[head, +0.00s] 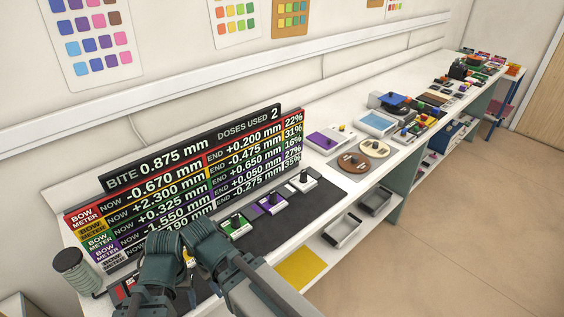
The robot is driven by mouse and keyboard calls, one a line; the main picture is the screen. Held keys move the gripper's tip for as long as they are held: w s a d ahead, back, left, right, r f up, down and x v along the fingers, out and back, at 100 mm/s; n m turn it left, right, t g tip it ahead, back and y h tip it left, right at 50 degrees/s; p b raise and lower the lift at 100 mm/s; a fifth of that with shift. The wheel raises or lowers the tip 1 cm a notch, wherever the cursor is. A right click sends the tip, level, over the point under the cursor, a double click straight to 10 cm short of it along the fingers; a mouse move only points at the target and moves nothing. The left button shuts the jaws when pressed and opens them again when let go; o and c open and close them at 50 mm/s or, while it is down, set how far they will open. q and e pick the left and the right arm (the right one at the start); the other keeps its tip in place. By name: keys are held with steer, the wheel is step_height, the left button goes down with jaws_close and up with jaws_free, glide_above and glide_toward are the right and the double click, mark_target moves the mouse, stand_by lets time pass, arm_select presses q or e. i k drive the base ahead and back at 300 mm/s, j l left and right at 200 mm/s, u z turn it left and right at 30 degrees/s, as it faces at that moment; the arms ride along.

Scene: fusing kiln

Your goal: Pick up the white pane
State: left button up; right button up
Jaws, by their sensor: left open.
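The white pane (304,183) is a small flat white piece with a black knob on top. It lies at the far right end of a row of coloured panes on the dark mat (272,240). Nothing touches it. My left gripper (148,298) is low at the bottom left, over the near end of the row, well apart from the white pane. It is open; its fingertips are hard to make out. My right gripper does not show.
In the row are a purple pane (271,204), a green pane (234,227) and a partly hidden yellow pane (189,259). A lettered meter board (190,183) stands behind them. A ribbed cylinder (76,270) stands at left.

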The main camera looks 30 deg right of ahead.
mark_target(302, 182)
steer(key=k, duration=0.6)
steer(key=i+l+u, duration=0.1)
steer(key=l, duration=0.35)
steer(key=i+l, duration=0.2)
steer(key=l, duration=0.25)
steer(key=i+l+u, duration=0.15)
steer(key=l, duration=0.35)
steer(key=i+l, duration=0.1)
steer(key=l, duration=0.35)
steer(key=i+l+u, duration=0.15)
steer(key=l, duration=0.35)
steer(key=i+l, duration=0.1)
steer(key=l, duration=0.4)
steer(key=i+l+u, duration=0.15)
steer(key=l, duration=0.35)
steer(key=k, duration=0.1)
